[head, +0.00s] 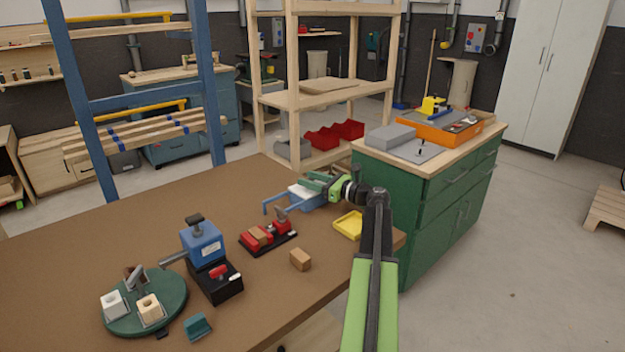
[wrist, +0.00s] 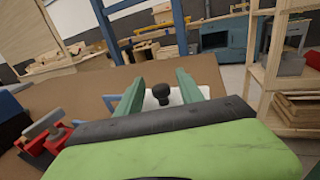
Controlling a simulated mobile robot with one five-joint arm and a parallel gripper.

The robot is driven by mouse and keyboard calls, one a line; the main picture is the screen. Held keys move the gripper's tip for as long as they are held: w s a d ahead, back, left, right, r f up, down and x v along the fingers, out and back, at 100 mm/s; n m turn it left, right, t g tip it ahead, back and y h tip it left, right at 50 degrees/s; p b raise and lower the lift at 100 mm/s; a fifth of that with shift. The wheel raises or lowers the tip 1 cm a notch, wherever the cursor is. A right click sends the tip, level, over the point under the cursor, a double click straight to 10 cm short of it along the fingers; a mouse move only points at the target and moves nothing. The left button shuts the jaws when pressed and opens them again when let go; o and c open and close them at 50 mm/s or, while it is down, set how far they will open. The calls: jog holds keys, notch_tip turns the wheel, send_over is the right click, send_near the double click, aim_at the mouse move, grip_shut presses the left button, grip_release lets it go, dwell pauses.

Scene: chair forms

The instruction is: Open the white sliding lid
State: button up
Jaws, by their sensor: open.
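The white sliding lid (head: 302,195) lies on a blue box-like holder (head: 310,204) with a blue frame reaching left, on the brown table. In the wrist view the white lid (wrist: 203,92) shows a round black knob (wrist: 161,91) standing up from it. My gripper (head: 311,184) is over the lid with its green fingers apart. In the wrist view my gripper (wrist: 161,78) has one finger on each side of the knob. I cannot tell whether the fingers touch it. Much of the lid and holder is hidden behind my gripper.
A red clamp fixture (head: 268,237) stands left of the holder. A yellow tray (head: 348,225) and a wooden block (head: 300,259) lie nearer. A blue press (head: 203,243) and a round green plate (head: 170,302) are front left. The table's back left is clear.

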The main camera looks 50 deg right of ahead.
grip_shut()
dwell(0.3)
dwell(1.1)
